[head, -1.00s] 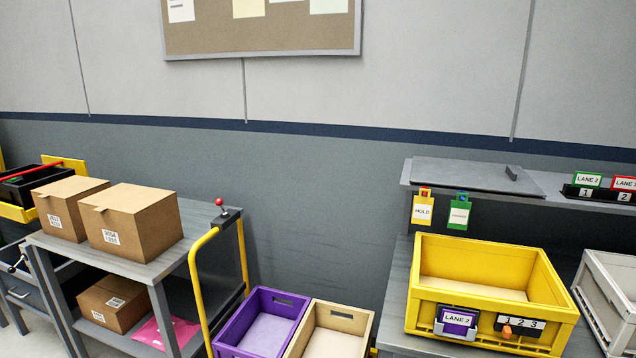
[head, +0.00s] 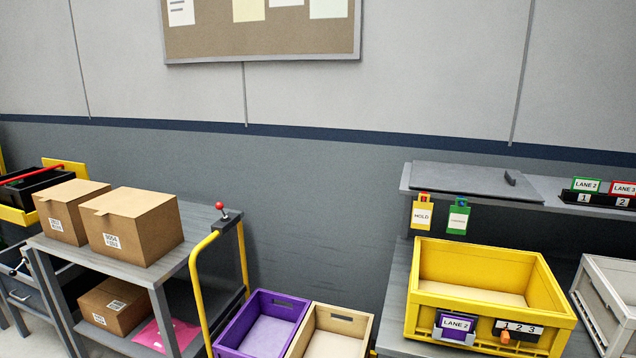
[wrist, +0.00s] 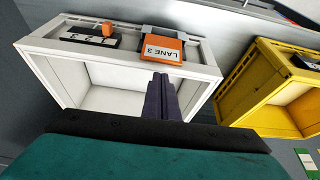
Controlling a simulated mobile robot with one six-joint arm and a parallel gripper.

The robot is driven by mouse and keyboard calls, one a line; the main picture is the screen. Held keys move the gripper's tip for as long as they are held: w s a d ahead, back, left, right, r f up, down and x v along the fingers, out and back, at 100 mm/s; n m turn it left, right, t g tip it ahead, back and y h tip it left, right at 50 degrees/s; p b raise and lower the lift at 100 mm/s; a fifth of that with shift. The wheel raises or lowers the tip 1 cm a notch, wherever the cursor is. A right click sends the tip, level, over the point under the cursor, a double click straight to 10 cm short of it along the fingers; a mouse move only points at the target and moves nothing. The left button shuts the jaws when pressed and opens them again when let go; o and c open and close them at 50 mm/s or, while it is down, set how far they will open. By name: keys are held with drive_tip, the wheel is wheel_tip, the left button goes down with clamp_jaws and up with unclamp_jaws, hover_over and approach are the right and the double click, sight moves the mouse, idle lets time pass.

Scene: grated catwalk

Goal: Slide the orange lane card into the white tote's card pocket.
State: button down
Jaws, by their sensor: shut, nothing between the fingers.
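The white tote (wrist: 58,52) fills the upper left of the wrist view, seen at a steep angle. The orange lane card (wrist: 152,47), marked LANE 3, sits at the grey card pocket (wrist: 163,31) on the tote's wall, and looks to be inside it. How deep it sits I cannot tell. My gripper (wrist: 161,80) is shut and empty, its dark fingertips close to the card's lettered side; whether they touch I cannot tell. In the head view the white tote (head: 603,275) is cut off by the right edge, and the card and gripper are not seen there.
A yellow tote (head: 430,295) with a purple LANE 2 card (head: 455,323) stands beside the white tote. A shelf (head: 545,190) with tags and lane cards runs behind. The white tote has an orange-knobbed number slider (wrist: 85,38).

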drive_tip(key=shift+r+p, duration=1.05)
drive_tip(key=shift+r, duration=1)
